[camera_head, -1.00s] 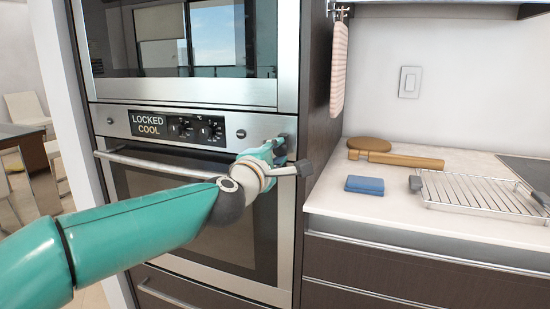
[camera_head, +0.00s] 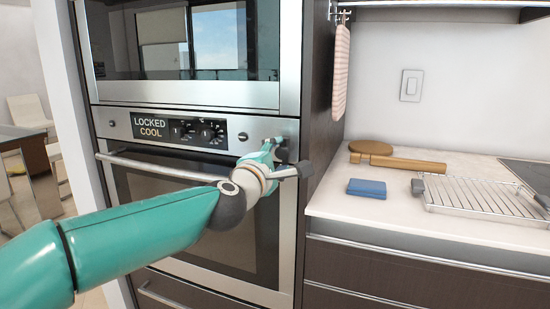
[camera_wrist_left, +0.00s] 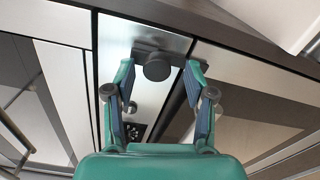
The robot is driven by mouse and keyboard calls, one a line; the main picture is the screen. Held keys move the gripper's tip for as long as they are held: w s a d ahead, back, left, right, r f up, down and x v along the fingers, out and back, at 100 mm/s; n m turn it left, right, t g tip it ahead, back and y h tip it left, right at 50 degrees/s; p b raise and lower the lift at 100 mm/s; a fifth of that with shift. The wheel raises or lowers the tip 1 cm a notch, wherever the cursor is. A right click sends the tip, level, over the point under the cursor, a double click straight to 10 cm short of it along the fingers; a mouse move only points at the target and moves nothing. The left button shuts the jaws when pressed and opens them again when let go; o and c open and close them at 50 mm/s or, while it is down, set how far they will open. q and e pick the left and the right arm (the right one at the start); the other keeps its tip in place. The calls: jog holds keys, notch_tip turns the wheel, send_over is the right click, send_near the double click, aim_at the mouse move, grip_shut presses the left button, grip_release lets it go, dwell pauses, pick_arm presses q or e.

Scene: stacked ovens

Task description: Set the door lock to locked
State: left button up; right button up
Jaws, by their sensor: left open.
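The lower oven (camera_head: 150,180) is set in a tall cabinet, with its door closed. Its panel display (camera_head: 151,127) reads "LOCKED" above "COOL". A dark door lock with a round hub (camera_wrist_left: 157,67) and a crosswise bar shows in the left wrist view, at the panel's right end. In the head view my left gripper (camera_head: 274,150) is in front of it and hides much of it. In the left wrist view my left gripper (camera_wrist_left: 155,85) is open, with a finger on each side of the hub. I cannot tell whether a fingertip touches the bar. My right gripper is not in view.
An upper oven (camera_head: 195,93) sits above. Right of the cabinet, a counter (camera_head: 330,205) holds a blue sponge-like block (camera_head: 366,188), a wooden tool (camera_head: 400,163) and a wire rack (camera_head: 475,195). A striped cloth (camera_head: 340,75) hangs beside the ovens.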

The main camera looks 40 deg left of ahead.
pick_arm(q)
jog(key=shift+s+r, duration=0.1)
jog(key=shift+s, duration=0.05)
jog(key=shift+s+d, duration=0.1)
jog(key=shift+s, duration=0.2)
jog(key=v, duration=1.1)
